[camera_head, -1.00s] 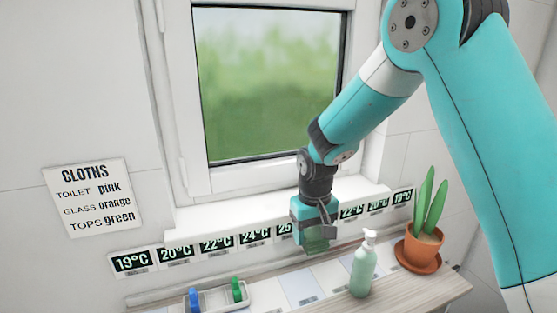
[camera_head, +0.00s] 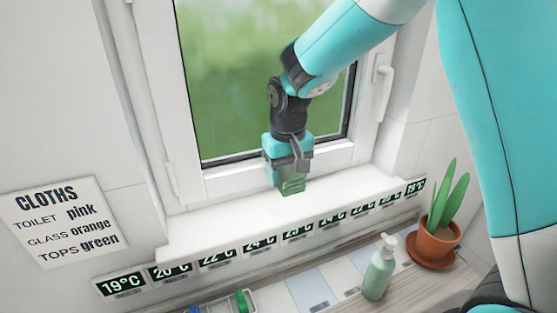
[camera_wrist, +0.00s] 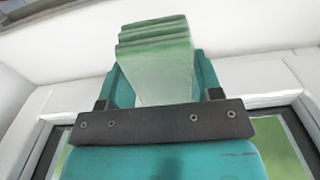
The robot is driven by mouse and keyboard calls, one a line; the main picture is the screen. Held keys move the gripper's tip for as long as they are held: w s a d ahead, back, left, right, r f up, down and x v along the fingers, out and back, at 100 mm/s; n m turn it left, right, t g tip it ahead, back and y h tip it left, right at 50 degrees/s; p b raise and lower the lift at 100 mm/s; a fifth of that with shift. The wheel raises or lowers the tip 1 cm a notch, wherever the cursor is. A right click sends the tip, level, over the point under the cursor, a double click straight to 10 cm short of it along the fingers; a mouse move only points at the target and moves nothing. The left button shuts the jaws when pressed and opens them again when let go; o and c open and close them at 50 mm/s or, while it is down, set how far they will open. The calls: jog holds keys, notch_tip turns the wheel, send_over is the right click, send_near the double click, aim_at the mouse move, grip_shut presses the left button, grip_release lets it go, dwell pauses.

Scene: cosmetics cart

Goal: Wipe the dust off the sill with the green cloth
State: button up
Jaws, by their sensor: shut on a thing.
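My gripper (camera_head: 290,178) is shut on the folded green cloth (camera_head: 291,187). The cloth sticks out below the fingers, over the back part of the white sill (camera_head: 240,213), close to the window frame. I cannot tell whether it touches the sill. In the wrist view the green cloth (camera_wrist: 157,60) shows as a layered pad between the teal fingers. No dust can be made out clearly on the sill.
A row of temperature displays (camera_head: 232,255) lines the sill's front. Below, a shelf holds a pump bottle (camera_head: 379,272), a potted plant (camera_head: 435,243) and a green item (camera_head: 241,301). A cloths sign (camera_head: 63,221) hangs at left. The window handle (camera_head: 384,90) juts out at right.

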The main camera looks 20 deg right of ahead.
aim_at(270, 213)
jog(key=shift+w+f, duration=0.25)
notch_tip(270, 213, down, 7)
jog(key=b, duration=0.6)
jog(key=shift+r, duration=0.15)
jog(key=shift+f+b, duration=0.4)
jog(key=shift+f, duration=0.2)
jog(key=shift+a+r, duration=0.2)
jog(key=shift+a, duration=0.55)
jog(key=shift+c, duration=0.4)
jog(key=shift+a, duration=1.1)
jog(key=shift+a+f, duration=0.15)
jog(key=d, duration=0.3)
jog(key=shift+d, duration=0.15)
jog(key=r+p, duration=0.2)
jog(key=r, duration=0.1)
jog(key=shift+d, duration=0.4)
jog(key=shift+r+p, duration=2.3)
jog(key=shift+r, duration=0.4)
